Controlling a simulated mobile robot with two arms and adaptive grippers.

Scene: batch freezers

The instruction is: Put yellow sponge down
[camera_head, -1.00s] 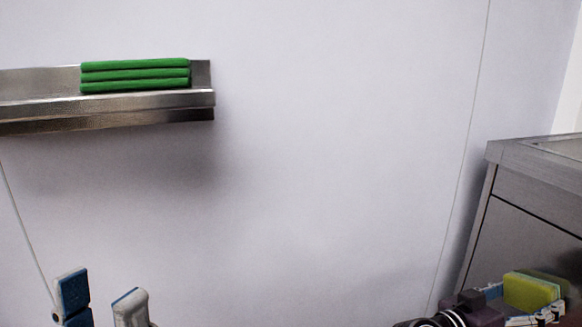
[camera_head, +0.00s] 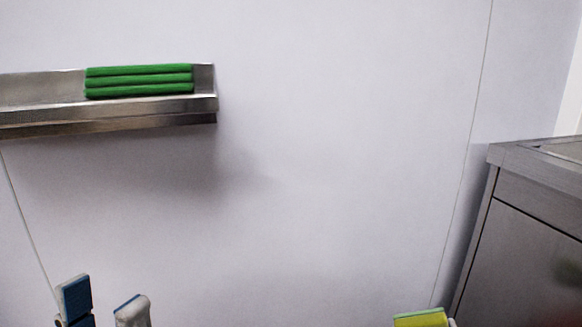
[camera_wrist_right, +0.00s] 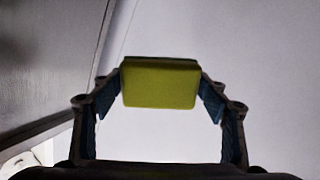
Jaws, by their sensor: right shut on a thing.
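The yellow sponge (camera_head: 420,319) shows at the bottom edge of the head view, right of the middle, with most of it cut off by the frame. In the right wrist view the yellow sponge (camera_wrist_right: 160,83) sits between the fingertips of my right gripper (camera_wrist_right: 160,88), which is shut on it. The right gripper itself is hardly visible in the head view. My left gripper (camera_head: 105,308) is at the bottom left of the head view, its two fingers apart with nothing between them.
A steel wall shelf (camera_head: 150,106) at upper left holds a stack of green folded cloths (camera_head: 140,81). A steel cabinet or counter (camera_head: 530,230) stands at the right. The pale wall (camera_head: 330,150) between them is bare.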

